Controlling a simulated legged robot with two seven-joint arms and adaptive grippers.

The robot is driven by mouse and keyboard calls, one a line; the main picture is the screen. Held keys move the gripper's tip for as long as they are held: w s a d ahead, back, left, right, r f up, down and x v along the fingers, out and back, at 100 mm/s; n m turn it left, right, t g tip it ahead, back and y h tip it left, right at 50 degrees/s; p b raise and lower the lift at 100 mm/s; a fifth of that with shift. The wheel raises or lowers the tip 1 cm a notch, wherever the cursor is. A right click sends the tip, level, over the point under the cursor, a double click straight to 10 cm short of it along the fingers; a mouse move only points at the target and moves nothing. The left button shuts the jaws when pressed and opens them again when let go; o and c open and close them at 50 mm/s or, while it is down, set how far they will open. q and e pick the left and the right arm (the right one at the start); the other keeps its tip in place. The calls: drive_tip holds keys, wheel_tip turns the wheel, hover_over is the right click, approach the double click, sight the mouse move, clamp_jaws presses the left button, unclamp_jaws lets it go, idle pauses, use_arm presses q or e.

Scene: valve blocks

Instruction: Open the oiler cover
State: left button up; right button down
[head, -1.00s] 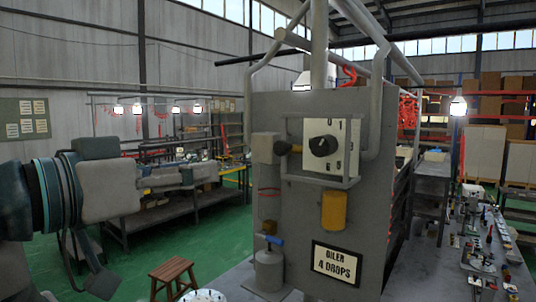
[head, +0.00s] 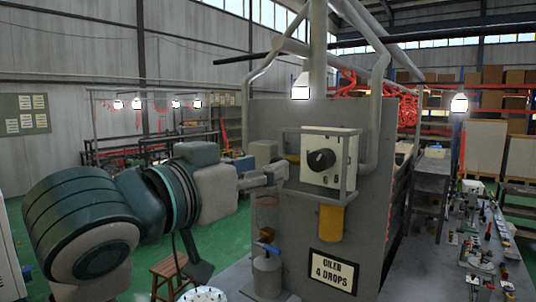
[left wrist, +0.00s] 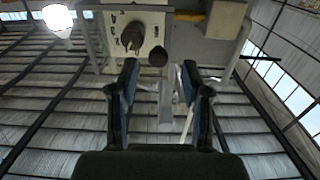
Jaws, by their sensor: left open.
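The oiler is a grey panel (head: 345,110) with a white dial box (head: 340,170) framed by grey bars. A black dial knob (head: 321,159) is on its face; it also shows in the left wrist view (left wrist: 132,36). A dark round knob (left wrist: 158,56) sits beside the dial, just beyond my fingertips; it is not clear in the head view. I cannot tell which part is the cover. My left gripper (head: 275,174) is beside the frame's left edge; in the left wrist view it (left wrist: 160,78) is open, with nothing clearly held. My right gripper is not in view.
A yellow cylinder (head: 330,222) and a sign (head: 333,268) reading "OILER 4 DROPS" are below the dial. An oil can (head: 267,272) with a blue top stands at the panel's foot. A grey box (head: 263,151) is left of the dial. A wooden stool (head: 168,272) is below my arm.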

use_arm(q)
drive_tip(key=x, duration=0.2)
drive_tip(key=shift+w+d, duration=0.2)
drive_tip(key=shift+d, duration=0.05)
drive_tip(key=shift+a, duration=0.2)
drive_tip(key=c, duration=0.7)
drive_tip(key=shift+s, duration=0.1)
clamp_jaws()
